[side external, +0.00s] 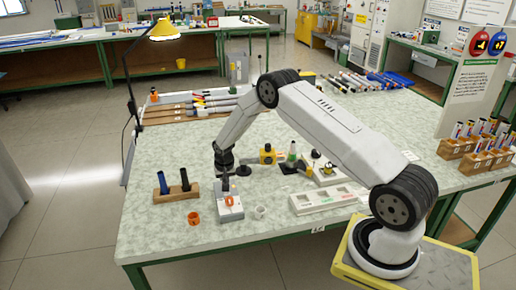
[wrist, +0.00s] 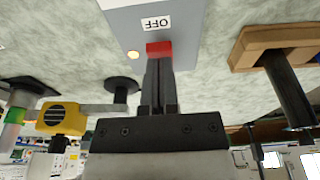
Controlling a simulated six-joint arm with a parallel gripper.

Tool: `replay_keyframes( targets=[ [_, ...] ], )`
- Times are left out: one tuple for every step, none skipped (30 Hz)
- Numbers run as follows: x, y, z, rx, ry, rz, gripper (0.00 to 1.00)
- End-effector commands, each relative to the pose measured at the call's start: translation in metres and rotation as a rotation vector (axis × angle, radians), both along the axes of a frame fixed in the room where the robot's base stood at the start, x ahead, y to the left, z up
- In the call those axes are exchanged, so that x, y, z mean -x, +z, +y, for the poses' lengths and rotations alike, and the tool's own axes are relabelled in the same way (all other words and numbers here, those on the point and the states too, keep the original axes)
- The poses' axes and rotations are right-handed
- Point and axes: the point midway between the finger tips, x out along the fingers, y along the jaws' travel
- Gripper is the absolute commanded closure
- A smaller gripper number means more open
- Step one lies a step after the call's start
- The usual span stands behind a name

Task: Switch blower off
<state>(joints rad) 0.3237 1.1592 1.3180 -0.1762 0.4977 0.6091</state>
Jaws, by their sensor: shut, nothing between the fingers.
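A grey switch box (side external: 230,213) stands near the front of the bench. In the wrist view the box (wrist: 190,12) shows an upside-down OFF label (wrist: 156,23), a lit amber lamp (wrist: 133,55) and a red switch part (wrist: 159,48). My gripper (side external: 226,185) is shut and empty above the box. In the wrist view its fingertips (wrist: 158,62) are at the red part and cover its lower edge; I cannot tell whether they touch. A yellow unit with a black grille (wrist: 62,117), apparently the blower, stands behind the box; it also shows in the side view (side external: 267,155).
A wooden holder (side external: 177,193) with blue and black rods stands left of the box. An orange ring (side external: 193,217) and a pale ring (side external: 260,212) lie beside it. A white tray (side external: 322,200) is to the right.

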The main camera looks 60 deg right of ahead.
Motion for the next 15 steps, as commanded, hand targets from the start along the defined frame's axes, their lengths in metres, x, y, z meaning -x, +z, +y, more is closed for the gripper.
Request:
replay_keyframes(
  targets=[
    [0.000,0.000,0.000,0.000,0.000,0.000,1.00],
    [0.000,0.000,0.000,0.000,0.000,0.000,1.00],
    [0.000,0.000,0.000,0.000,0.000,0.000,1.00],
    [0.000,0.000,0.000,0.000,0.000,0.000,1.00],
    [0.000,0.000,0.000,0.000,0.000,0.000,1.00],
    [0.001,-0.002,0.001,0.000,0.001,0.002,1.00],
    [0.002,-0.005,0.002,0.000,0.001,0.003,1.00],
    [0.004,-0.008,0.003,0.000,0.001,0.004,1.00],
    [0.006,-0.012,0.005,0.000,0.001,0.004,1.00],
    [0.007,-0.013,0.006,0.001,0.000,0.004,1.00],
    [0.009,-0.014,0.008,0.000,0.000,0.004,1.00],
    [0.011,-0.017,0.010,-0.001,0.000,0.006,1.00],
    [0.012,-0.019,0.011,-0.001,0.000,0.007,1.00],
    [0.012,-0.020,0.011,-0.001,0.000,0.007,1.00],
    [0.013,-0.021,0.012,-0.002,0.000,0.009,1.00]
  ],
)
